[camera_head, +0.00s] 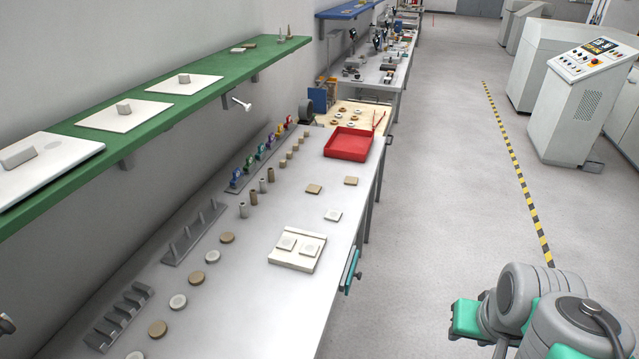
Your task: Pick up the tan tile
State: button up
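Two small square tan tiles lie flat on the grey-white workbench, beyond the cream board. One tan tile (313,189) is nearer the middle of the bench. The other tan tile (351,181) is to its right, closer to the bench's right edge. A small white square tile (333,215) lies just in front of them. Nothing touches either tan tile. Grey and teal links of my arm show at the lower right, over the floor and apart from the bench. My gripper is not visible in this view.
The workbench (240,310) also holds a cream board (277,258) with two tiles, a red tray (343,155) beyond the tan tiles, and tan and white discs along its left. A green shelf (235,62) overhangs the left side. Open floor (430,150) lies right.

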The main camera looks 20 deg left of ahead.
aim_at(314, 189)
jog(key=z, duration=0.05)
jog(key=i, duration=3.1)
jog(key=u, duration=5.55)
